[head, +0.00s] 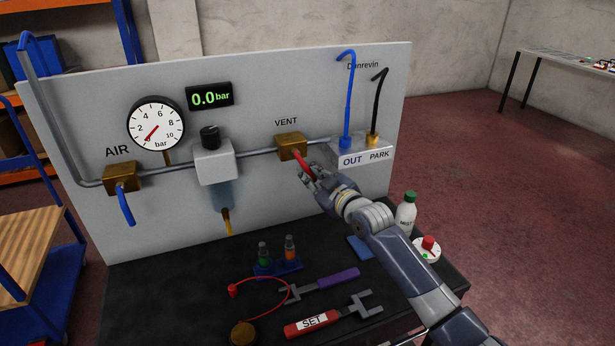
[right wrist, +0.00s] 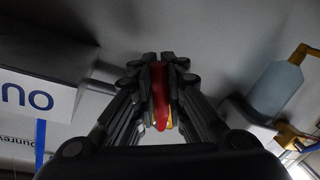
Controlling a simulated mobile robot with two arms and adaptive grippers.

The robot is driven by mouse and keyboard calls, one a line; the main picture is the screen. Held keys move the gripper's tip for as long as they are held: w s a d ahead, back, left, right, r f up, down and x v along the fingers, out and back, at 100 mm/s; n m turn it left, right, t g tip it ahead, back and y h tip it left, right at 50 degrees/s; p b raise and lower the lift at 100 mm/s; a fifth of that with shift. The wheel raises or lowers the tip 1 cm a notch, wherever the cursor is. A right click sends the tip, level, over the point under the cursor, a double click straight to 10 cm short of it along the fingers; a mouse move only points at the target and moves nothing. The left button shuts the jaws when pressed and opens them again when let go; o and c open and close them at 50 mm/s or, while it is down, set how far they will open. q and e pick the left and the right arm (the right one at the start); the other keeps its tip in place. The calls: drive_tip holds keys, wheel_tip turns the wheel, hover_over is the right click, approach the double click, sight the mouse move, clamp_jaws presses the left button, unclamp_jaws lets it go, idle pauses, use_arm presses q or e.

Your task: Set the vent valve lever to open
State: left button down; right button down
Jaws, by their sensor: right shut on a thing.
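The vent valve (head: 291,147) is a brass block on the pipe under the word VENT on the grey panel. Its red lever (head: 304,165) slants down and to the right from the block. My right gripper (head: 314,178) is shut on the red lever near its lower end. In the right wrist view the red lever (right wrist: 159,95) stands between the two dark fingers of the right gripper (right wrist: 162,90). The fingers hide part of the lever in the head view. My left gripper is not in view.
The gauge (head: 156,124) points low and the display (head: 210,96) reads 0.0 bar. A blue-lever AIR valve (head: 122,178) is at left. The OUT/PARK block (head: 360,153) with blue and black hoses is right of the vent. Tools, including a SET wrench (head: 312,322), lie on the dark table.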

drive_tip(key=shift+f, duration=0.15)
drive_tip(key=c, duration=1.6)
unclamp_jaws()
drive_tip(key=shift+s+d, duration=0.1)
drive_tip(key=shift+c, duration=0.2)
drive_tip(key=v, duration=1.2)
